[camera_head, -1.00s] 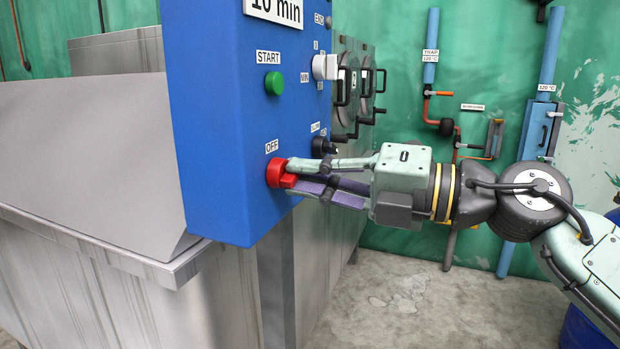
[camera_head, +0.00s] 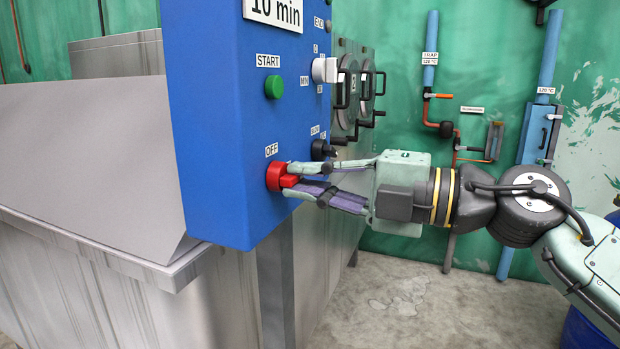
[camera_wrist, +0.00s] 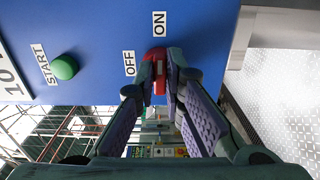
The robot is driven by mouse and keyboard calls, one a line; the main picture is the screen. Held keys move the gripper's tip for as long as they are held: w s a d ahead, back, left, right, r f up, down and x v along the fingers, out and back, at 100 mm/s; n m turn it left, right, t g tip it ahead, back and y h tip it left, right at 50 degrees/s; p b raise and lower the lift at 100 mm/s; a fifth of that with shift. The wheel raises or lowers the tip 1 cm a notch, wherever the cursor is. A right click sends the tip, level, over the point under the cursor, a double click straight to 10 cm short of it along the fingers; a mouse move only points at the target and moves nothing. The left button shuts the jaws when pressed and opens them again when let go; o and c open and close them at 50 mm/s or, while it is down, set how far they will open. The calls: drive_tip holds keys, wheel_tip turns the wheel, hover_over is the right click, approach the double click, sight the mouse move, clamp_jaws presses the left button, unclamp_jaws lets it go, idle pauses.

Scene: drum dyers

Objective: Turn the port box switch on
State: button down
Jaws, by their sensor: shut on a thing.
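The port box switch is a red rotary knob (camera_head: 275,178) low on the blue panel, just under the OFF label (camera_head: 271,150). My gripper (camera_head: 291,176) reaches in from the right with its fingertips at the knob. In the wrist view, my gripper (camera_wrist: 161,77) is shut with its two fingers on either side of the knob's red grip (camera_wrist: 159,68). There the OFF label (camera_wrist: 129,64) lies left of the knob and the ON label (camera_wrist: 159,24) above it. The fingers partly hide the grip, so its exact angle is hard to tell.
A green START button (camera_head: 274,87), a white knob (camera_head: 324,70) and a black knob (camera_head: 321,150) sit on the same blue box (camera_head: 215,120). A grey metal tank (camera_head: 90,260) stands at left. Pipes (camera_head: 430,60) run along the green wall behind my arm.

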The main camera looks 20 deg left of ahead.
drive_tip(key=c, duration=1.7)
unclamp_jaws()
drive_tip(key=d, duration=1.2)
drive_tip(key=shift+s, duration=0.25)
